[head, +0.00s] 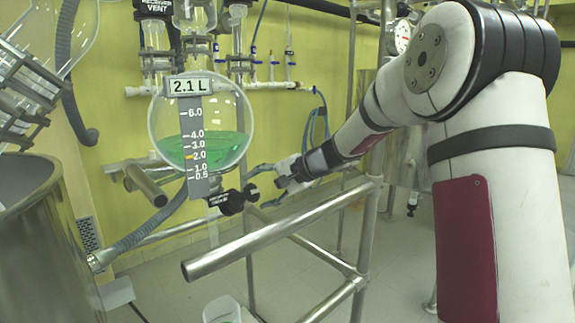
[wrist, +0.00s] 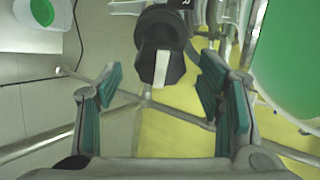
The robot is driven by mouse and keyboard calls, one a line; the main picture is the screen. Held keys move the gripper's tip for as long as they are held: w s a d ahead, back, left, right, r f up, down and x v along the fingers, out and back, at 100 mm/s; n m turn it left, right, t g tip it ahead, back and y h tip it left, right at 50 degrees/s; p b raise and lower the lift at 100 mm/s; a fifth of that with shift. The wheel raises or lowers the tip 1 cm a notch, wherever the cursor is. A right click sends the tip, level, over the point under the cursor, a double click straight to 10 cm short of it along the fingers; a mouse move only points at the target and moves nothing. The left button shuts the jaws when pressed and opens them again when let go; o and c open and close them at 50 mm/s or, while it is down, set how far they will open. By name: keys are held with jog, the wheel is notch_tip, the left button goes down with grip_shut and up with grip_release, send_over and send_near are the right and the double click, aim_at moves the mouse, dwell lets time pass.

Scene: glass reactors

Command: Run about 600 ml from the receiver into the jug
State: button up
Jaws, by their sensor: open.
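The receiver (head: 203,120) is a round glass vessel partly filled with green liquid. Its display (head: 188,86) reads 2.1 L, and the orange mark on the scale is near 2.0. A black drain valve (head: 230,203) sits beneath it, with a pale outlet tube below. The white jug (head: 222,309) stands low under the outlet, cut off by the frame edge; it also shows in the wrist view (wrist: 38,14) with green inside. My gripper (head: 283,180) is open beside the valve. In the wrist view the black valve knob (wrist: 160,55) with its white stripe lies between the open fingertips (wrist: 160,72), apparently untouched.
A metal rail frame (head: 270,237) runs in front of and below the valve. A large steel vessel (head: 45,245) stands at the left. A grey hose (head: 152,225) runs beside the receiver. Clear floor shows at the lower right of the rails.

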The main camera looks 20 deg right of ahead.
aim_at(255, 192)
jog(key=x, duration=0.3)
jog(key=p, duration=0.2)
jog(key=shift+s+r+m+p, duration=0.2)
jog(key=shift+r+m+p, duration=0.1)
jog(key=shift+m, duration=0.1)
jog(key=m+p, duration=0.3)
jog(key=p, duration=0.4)
jog(key=shift+f+m+g+h, duration=0.1)
jog(key=shift+m+g+h, duration=0.2)
jog(key=shift+g, duration=0.1)
jog(key=m+p, duration=0.2)
jog(key=shift+g+p, duration=0.3)
jog(key=shift+p, duration=0.1)
jog(key=m+p, duration=0.2)
jog(key=m, duration=0.1)
jog(key=shift+f+g, duration=0.1)
jog(key=shift+g, duration=0.2)
jog(key=s+d+r+g, duration=0.1)
jog(key=s+d+r, duration=0.4)
jog(key=s+r, duration=0.5)
jog(key=shift+s+r+n, duration=0.2)
jog(key=shift+n, duration=0.1)
jog(key=shift+a, duration=0.1)
